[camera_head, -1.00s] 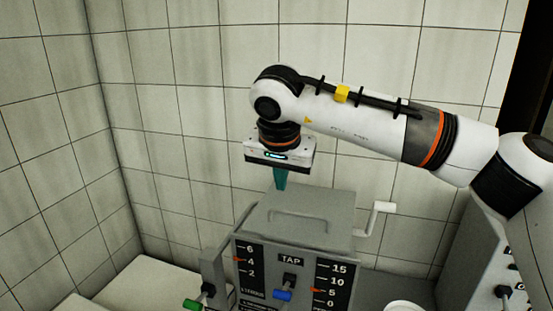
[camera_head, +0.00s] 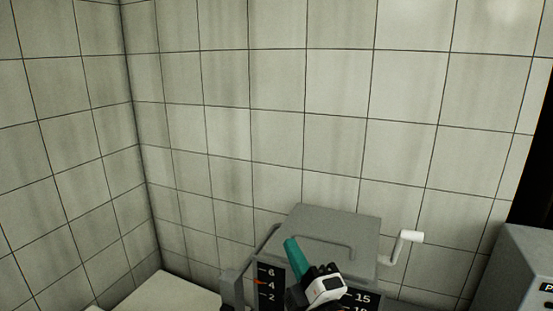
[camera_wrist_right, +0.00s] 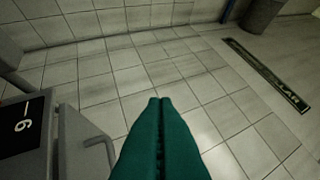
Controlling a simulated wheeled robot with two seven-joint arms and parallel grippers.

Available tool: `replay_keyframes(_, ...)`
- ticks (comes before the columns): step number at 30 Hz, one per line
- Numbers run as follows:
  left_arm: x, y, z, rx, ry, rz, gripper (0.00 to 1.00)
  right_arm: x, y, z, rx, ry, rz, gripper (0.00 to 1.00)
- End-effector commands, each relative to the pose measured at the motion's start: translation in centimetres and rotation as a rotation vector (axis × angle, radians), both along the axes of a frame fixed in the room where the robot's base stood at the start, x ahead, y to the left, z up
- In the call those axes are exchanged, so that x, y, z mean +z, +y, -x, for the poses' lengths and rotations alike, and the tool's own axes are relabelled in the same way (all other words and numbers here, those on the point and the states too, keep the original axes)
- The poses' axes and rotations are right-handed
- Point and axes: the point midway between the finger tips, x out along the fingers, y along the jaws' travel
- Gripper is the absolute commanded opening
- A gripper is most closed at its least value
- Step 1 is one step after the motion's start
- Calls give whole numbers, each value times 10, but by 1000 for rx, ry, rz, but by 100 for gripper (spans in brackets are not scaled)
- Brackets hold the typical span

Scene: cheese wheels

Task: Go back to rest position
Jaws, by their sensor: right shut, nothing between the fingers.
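My right gripper (camera_head: 290,243) shows at the bottom of the head view, in front of the grey machine. Its teal fingers point up and slightly left in the picture and overlap the machine's front edge. In the right wrist view the teal fingers (camera_wrist_right: 159,101) lie together, with nothing between them and tiled floor beyond the tips. The rest of the right arm is mostly out of the head view. My left gripper is in neither view.
The grey machine (camera_head: 345,222) has a lidded top, number scales and a white-handled crank (camera_head: 411,237). A grey box (camera_head: 515,270) stands at the right. A pale surface (camera_head: 170,295) lies at the lower left. The wrist view shows a dark lettered floor strip (camera_wrist_right: 265,73).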

Motion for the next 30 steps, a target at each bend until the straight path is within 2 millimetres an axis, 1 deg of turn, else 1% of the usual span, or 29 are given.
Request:
replay_keyframes(1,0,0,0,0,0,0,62,-35,-24,1,-48,166,-99,0)
replay_keyframes(2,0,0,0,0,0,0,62,-54,-37,3,-77,259,-155,0)
replay_keyframes(3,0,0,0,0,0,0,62,-79,-53,8,-116,377,-229,0)
replay_keyframes(5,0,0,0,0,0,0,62,-118,-75,21,-178,551,-331,0)
replay_keyframes(6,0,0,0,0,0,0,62,-143,-88,32,-223,661,-395,0)
replay_keyframes(8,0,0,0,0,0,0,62,-179,-107,54,-293,820,-488,0)
replay_keyframes(9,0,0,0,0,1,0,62,-200,-117,71,-340,918,-544,0)
replay_keyframes(11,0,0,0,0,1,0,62,-227,-130,96,-408,1046,-616,0)
replay_keyframes(12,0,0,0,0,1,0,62,-241,-137,112,-447,1120,-656,0)
replay_keyframes(14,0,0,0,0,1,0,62,-259,-145,135,-505,1216,-707,0)
replay_keyframes(15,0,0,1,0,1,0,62,-268,-150,150,-540,1272,-735,0)
replay_keyframes(17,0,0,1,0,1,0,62,-281,-155,171,-591,1348,-773,0)
replay_keyframes(18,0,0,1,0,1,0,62,-287,-158,184,-622,1396,-795,0)
replay_keyframes(20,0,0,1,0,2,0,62,-296,-163,204,-670,1460,-826,0)
replay_keyframes(21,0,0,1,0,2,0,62,-301,-166,217,-700,1501,-844,0)
replay_keyframes(26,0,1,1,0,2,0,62,-315,-175,267,-825,1652,-907,0)
replay_keyframes(27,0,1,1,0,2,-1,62,-324,-175,269,-838,1668,-912,0)
replay_keyframes(30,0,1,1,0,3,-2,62,-351,-173,259,-840,1673,-904,0)
